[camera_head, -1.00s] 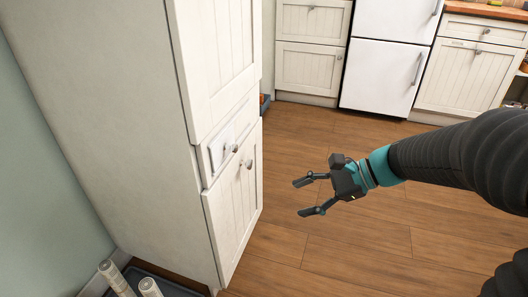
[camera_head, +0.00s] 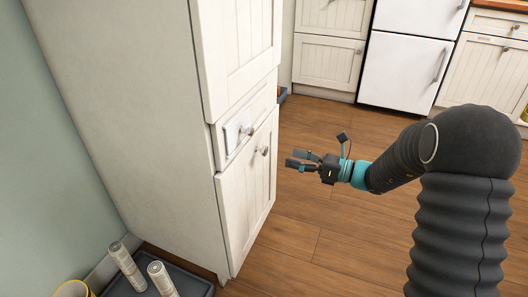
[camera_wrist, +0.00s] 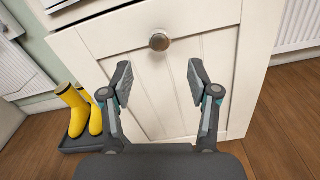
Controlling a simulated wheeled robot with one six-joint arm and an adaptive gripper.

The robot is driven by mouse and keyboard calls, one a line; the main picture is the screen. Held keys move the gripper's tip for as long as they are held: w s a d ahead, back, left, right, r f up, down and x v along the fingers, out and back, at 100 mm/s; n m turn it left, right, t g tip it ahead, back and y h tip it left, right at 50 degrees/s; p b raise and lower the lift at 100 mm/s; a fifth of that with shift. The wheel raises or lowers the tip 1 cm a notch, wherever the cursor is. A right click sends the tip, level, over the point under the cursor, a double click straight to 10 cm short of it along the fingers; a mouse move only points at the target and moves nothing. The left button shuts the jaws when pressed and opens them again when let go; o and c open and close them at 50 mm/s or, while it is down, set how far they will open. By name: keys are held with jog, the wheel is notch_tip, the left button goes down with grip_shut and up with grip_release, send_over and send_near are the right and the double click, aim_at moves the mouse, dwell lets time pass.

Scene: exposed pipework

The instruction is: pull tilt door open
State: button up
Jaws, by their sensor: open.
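A tall white cabinet (camera_head: 120,110) stands at the left in the head view. Its lower grooved door (camera_head: 248,195), which looks like the tilt door, appears closed. That door has a round metal knob (camera_head: 265,151) near its top edge. In the wrist view the lower door (camera_wrist: 150,100) fills the middle, with its knob (camera_wrist: 159,41) just beyond the fingertips. My gripper (camera_head: 290,160) is open and empty, in front of the door and apart from it. In the wrist view my gripper (camera_wrist: 160,68) has its fingers spread below the knob.
A narrow drawer front (camera_head: 240,127) with its own knob sits above the lower door. Yellow boots (camera_wrist: 84,112) stand in a dark tray (camera_wrist: 70,143) beside the cabinet. A white fridge (camera_head: 405,70) stands at the back. The wooden floor before the cabinet is clear.

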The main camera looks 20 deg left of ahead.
aim_at(267, 151)
jog(key=a, duration=1)
jog(key=shift+w+b, duration=0.3)
jog(key=shift+w, duration=0.05)
grip_shut()
